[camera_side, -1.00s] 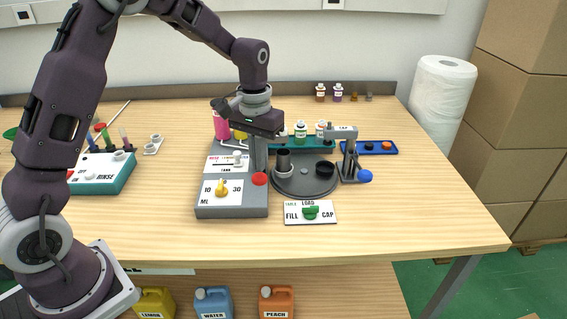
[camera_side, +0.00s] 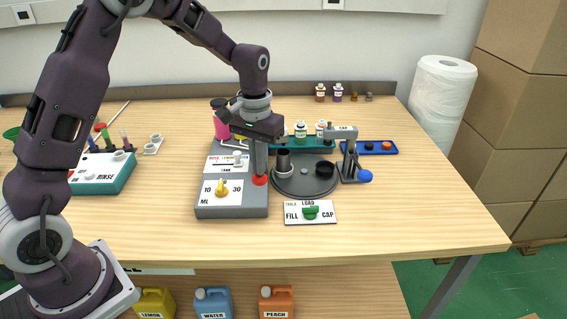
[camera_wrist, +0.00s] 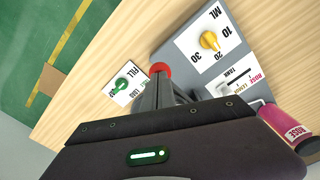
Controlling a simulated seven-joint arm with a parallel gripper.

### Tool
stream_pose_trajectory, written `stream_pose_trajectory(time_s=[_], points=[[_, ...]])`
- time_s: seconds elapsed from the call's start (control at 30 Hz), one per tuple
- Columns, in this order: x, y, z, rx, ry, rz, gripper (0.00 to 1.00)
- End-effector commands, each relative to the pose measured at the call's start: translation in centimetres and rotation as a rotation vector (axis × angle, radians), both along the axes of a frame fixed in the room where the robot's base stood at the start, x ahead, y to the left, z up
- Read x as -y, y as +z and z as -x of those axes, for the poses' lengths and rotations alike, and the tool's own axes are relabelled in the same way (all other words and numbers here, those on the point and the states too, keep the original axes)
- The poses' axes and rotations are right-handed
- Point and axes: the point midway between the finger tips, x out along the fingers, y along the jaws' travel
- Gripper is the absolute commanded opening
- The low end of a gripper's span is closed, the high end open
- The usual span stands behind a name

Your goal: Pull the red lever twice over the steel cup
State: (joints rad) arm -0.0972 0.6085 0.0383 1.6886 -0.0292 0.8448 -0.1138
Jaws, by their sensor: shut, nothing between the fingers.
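The red lever's round knob (camera_side: 260,181) is at the right edge of the grey dispenser box (camera_side: 232,211). In the wrist view the red knob (camera_wrist: 160,68) shows right at my fingertips. My gripper (camera_side: 259,174) points down with its fingers shut and nothing between them. The fingertips are at the knob and cover part of it in the side view; whether they touch it I cannot tell. A grey cup-like piece (camera_side: 284,172) with a dark cylinder above it stands on the dark round turntable (camera_side: 318,188), just right of my fingers. I cannot tell for sure that it is the steel cup.
A yellow dial (camera_side: 221,188) is on the dispenser box. A green-knob FILL/LOAD/CAP panel (camera_side: 310,212) lies in front of the turntable. A blue-knobbed press (camera_side: 364,176) stands at right. A pink bottle (camera_side: 221,128) and small bottles stand behind. The front table is clear.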

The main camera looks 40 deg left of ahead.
Motion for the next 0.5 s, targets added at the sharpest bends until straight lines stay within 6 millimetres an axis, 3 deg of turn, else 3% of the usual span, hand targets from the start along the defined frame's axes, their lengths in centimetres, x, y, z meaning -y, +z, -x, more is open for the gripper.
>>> stream_pose_trajectory(time_s=[0.5], points=[[0.0,-2.1,0.0,-0.001,0.000,0.000,0.00]])
